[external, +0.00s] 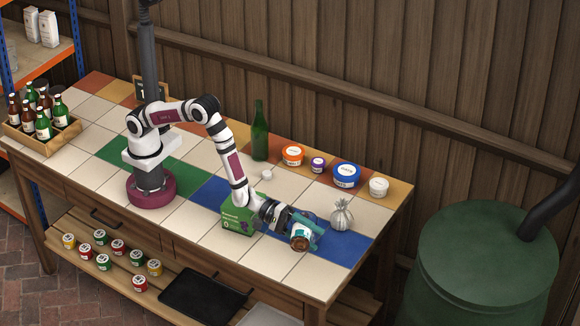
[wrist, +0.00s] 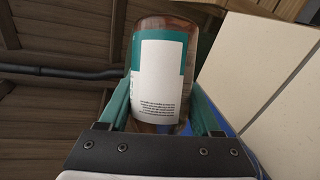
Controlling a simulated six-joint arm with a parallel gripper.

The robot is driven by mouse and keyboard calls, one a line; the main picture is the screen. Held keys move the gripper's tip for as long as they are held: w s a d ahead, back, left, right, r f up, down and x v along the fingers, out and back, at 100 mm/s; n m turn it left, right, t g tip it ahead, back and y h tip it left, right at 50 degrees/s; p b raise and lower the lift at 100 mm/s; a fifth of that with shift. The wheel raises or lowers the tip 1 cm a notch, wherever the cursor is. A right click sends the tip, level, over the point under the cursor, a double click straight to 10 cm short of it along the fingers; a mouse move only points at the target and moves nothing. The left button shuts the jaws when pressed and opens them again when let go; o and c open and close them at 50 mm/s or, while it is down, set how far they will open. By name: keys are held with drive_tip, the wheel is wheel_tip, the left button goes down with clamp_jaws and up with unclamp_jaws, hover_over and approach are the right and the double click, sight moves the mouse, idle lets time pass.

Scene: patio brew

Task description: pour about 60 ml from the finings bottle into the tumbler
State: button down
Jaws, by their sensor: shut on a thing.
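My gripper (external: 303,230) is low over the front right of the tiled table, shut on a brown bottle (external: 299,243) with a white and teal label. I take this to be the finings bottle. In the wrist view the bottle (wrist: 160,75) sits between the two teal fingers, its label facing the camera. In the external view it looks strongly tilted, one round end toward the camera; I cannot tell whether liquid is flowing. No tumbler can be clearly made out. A dark purplish round thing (external: 308,216) is partly hidden behind my gripper.
A green box (external: 237,220) stands just left of my gripper, and a silvery bulb-shaped thing (external: 341,215) just right. Behind are a green bottle (external: 260,132), a small white cup (external: 267,173) and several tubs, including a blue one (external: 346,176). A bottle crate (external: 42,138) is far left.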

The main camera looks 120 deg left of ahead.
idle(0.7)
drive_tip(key=shift+d+f+m+g+y, duration=0.25)
drive_tip(key=shift+m+g, duration=0.25)
drive_tip(key=shift+m, duration=0.3)
drive_tip(key=shift+w+d+f+m+g+y, duration=0.15)
drive_tip(key=shift+f+m+g+y, duration=0.1)
drive_tip(key=shift+f+m, duration=0.15)
drive_tip(key=shift+d+f+m+g+y, duration=0.1)
drive_tip(key=shift+f+m+g+y, duration=0.15)
drive_tip(key=shift+f, duration=0.25)
drive_tip(key=shift+a+f+m+y, duration=0.15)
drive_tip(key=shift+f+m+y, duration=0.1)
drive_tip(key=shift+m, duration=0.1)
drive_tip(key=shift+p, duration=0.3)
